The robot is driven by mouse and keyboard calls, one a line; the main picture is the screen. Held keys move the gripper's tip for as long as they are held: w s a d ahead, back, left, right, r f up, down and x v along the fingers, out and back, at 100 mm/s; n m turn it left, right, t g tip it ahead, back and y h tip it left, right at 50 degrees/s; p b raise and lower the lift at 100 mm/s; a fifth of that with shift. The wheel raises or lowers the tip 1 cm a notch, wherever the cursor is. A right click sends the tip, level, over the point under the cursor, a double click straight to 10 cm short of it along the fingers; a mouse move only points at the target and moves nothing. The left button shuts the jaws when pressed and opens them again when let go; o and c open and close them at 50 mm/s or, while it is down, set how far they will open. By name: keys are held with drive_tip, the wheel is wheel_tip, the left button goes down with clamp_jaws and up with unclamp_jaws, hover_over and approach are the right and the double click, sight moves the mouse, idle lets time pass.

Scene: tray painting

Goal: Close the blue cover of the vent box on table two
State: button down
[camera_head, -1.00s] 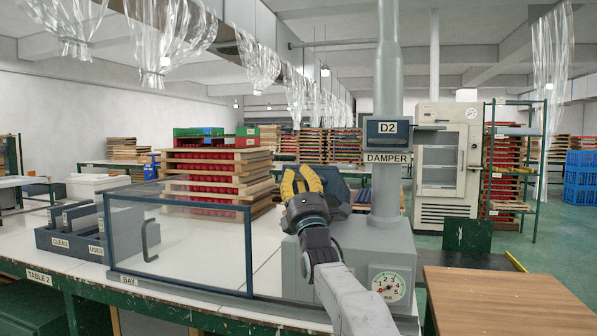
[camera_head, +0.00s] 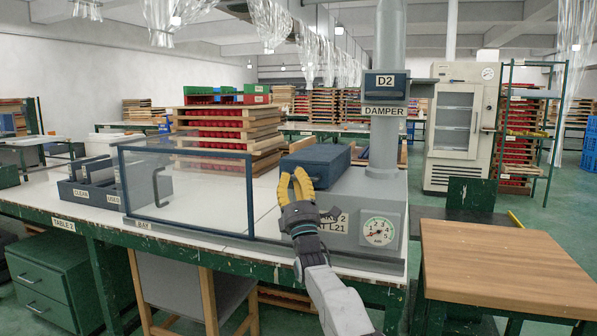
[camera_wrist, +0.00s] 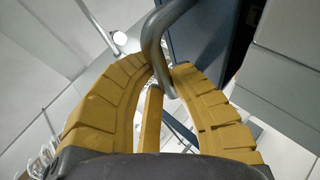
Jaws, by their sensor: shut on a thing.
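The blue cover (camera_head: 318,158) lies nearly level over the left part of the grey vent box (camera_head: 372,186) on table two (camera_head: 62,208). I cannot tell whether its edge sits fully down, because my gripper hides part of the front. My gripper (camera_head: 297,178) is at the cover's front side, its yellow fingers pointing up. In the wrist view the yellow fingers (camera_wrist: 160,85) are closed around a bent grey bar handle (camera_wrist: 155,38). A dark blue panel (camera_wrist: 200,40), apparently the cover, is beside the bar.
A clear framed bay screen (camera_head: 190,190) stands left of the vent box. The grey damper pipe (camera_head: 385,145) rises behind the box, and a gauge (camera_head: 378,231) is on its front. A wooden-topped table (camera_head: 505,260) is at the right.

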drive_tip(key=shift+w+d+f+b, duration=0.15)
drive_tip(key=shift+f+b, duration=0.4)
drive_tip(key=shift+f, duration=0.55)
drive_tip(key=shift+f+h, duration=0.15)
drive_tip(key=shift+h, duration=0.15)
drive_tip(key=c, duration=1.4)
unclamp_jaws()
drive_tip(key=shift+s+f, duration=0.1)
drive_tip(key=shift+s, duration=0.1)
drive_tip(key=shift+s+v, duration=0.2)
drive_tip(key=shift+v, duration=5.5)
drive_tip(key=shift+r, duration=0.25)
